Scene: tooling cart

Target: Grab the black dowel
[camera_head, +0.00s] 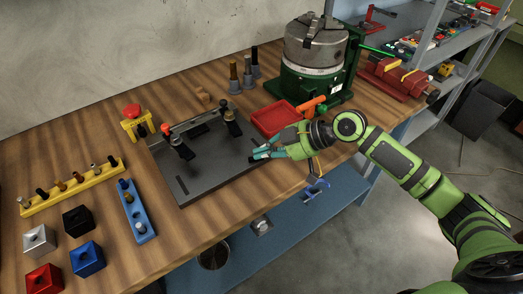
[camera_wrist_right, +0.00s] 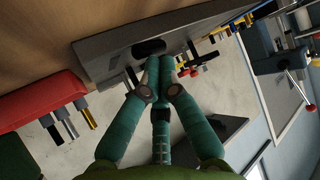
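Several dark dowels show in the head view, and I cannot tell which one is meant. One black dowel (camera_head: 255,57) stands in a grey holder at the back of the wooden top. A dark peg (camera_head: 42,193) stands in the yellow rack (camera_head: 82,186) at the left. My right gripper (camera_head: 256,153) is at the right edge of the dark grey plate (camera_head: 195,180), far from both. In the right wrist view its teal fingertips (camera_wrist_right: 160,62) meet, with nothing visible between them. My left gripper is not in view.
A red tray (camera_head: 273,118) and a green-based chuck (camera_head: 314,50) stand behind my right gripper. A blue rack (camera_head: 137,212) and several coloured blocks are at the left.

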